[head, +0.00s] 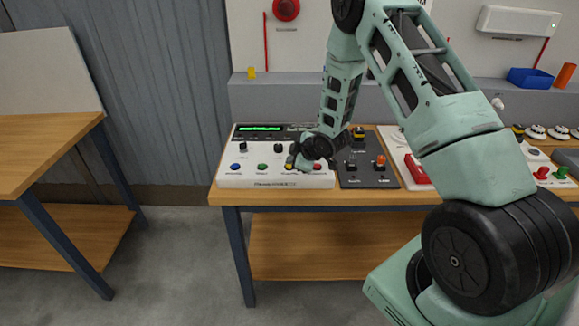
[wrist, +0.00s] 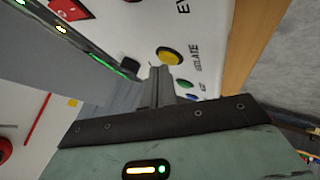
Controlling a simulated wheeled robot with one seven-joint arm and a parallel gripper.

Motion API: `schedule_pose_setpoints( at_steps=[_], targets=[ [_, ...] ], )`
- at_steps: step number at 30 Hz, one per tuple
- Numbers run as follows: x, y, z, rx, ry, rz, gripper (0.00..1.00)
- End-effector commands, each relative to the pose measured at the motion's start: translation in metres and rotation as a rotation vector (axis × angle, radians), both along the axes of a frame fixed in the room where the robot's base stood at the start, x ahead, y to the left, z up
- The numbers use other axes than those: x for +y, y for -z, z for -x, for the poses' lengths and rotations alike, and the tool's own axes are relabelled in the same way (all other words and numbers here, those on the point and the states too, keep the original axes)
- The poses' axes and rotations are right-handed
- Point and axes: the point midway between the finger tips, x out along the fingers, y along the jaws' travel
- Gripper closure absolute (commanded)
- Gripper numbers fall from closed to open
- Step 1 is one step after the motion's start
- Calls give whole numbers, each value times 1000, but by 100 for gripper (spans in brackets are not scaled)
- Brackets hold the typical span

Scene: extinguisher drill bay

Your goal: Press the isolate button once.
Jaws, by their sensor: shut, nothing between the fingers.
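The isolate button is the round yellow button (wrist: 169,55) on a white panel, with the word ISOLATE printed beside it in the wrist view. In the head view the yellow button (head: 289,166) sits in the panel's front row, partly covered by my gripper (head: 293,162). In the wrist view my gripper (wrist: 161,76) is shut and empty, its tips close beside the yellow button's near edge. I cannot tell whether they touch it. The white panel (head: 250,181) stands at the left end of the wooden bench.
A blue button (head: 235,166), a green button (head: 262,166) and a red button (head: 317,167) share the row. Black knobs and a green-lit display (head: 260,128) are behind. A dark panel (head: 352,182) with an orange button adjoins on the right. A wall ledge (head: 290,88) runs behind.

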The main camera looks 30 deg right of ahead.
Motion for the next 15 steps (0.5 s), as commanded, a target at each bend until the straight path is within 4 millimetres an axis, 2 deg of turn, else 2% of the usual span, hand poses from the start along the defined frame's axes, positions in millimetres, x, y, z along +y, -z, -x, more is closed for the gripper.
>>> schedule_pose_setpoints(
  at_steps=[15],
  targets=[
    [0,7,0,0,0,0,100]
  ],
)
